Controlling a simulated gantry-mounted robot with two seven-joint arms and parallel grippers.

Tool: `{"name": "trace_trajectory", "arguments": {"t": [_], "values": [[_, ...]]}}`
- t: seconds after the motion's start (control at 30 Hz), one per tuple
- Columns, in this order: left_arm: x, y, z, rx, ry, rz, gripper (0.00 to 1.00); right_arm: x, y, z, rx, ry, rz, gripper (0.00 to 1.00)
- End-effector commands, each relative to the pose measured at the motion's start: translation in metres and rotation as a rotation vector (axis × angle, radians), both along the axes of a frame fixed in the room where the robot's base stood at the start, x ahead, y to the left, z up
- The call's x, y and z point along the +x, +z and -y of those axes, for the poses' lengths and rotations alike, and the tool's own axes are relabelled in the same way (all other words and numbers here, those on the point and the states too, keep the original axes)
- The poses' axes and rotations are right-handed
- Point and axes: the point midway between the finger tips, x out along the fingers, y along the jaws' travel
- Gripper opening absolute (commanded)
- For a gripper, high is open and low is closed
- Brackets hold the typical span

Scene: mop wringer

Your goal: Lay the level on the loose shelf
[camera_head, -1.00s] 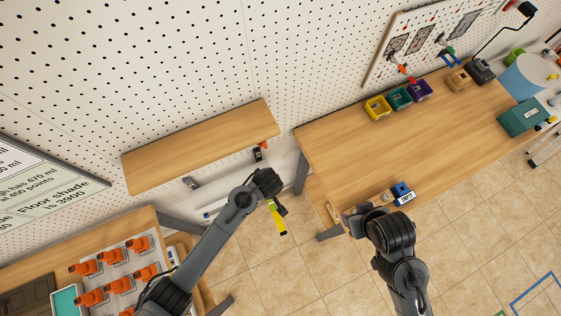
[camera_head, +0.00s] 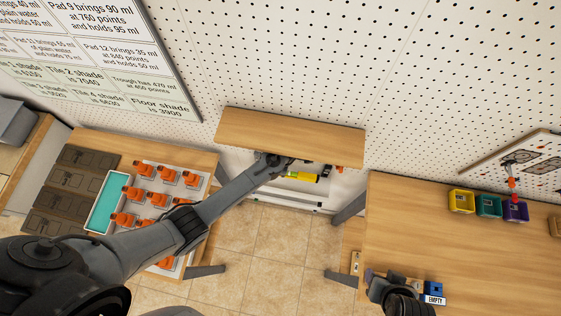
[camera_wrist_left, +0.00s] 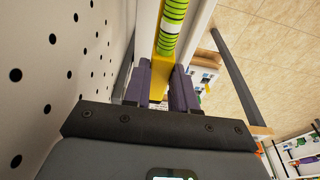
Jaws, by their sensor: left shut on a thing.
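The loose shelf (camera_head: 290,137) is a plain wooden board on the pegboard wall, its top bare. The level (camera_head: 304,176) is yellow with a dark end. My left gripper (camera_head: 283,164) is at the shelf's front edge and holds the level, which shows just in front of or below that edge; the height gap is unclear. In the left wrist view, the level (camera_wrist_left: 172,28), with its green striped vial, runs between the purple fingers of my left gripper (camera_wrist_left: 160,85). My right gripper (camera_head: 378,286) is over the right workbench's front left corner; its fingers are unclear.
The right workbench (camera_head: 430,225) carries yellow, teal and purple bins (camera_head: 488,205) and a blue bin (camera_head: 433,290) marked EMPTY beside my right gripper. The left bench holds a tray of orange parts (camera_head: 150,195). The pegboard (camera_head: 300,60) rises behind the shelf.

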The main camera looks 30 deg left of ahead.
Motion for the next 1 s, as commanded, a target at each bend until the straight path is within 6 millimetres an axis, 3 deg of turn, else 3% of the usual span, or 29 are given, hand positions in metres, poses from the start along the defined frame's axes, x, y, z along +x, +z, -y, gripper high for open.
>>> {"name": "trace_trajectory", "arguments": {"t": [0.47, 1.0], "values": [[0.000, 0.004, 0.001, -0.004, -0.003, 0.001, 0.00, 0.000, 0.010, 0.000, 0.000, 0.000, 0.000, 0.52], [0.001, -0.045, 0.001, -0.004, -0.003, 0.002, 0.00, 0.000, -0.026, 0.002, -0.007, 0.005, 0.000, 0.52]]}}
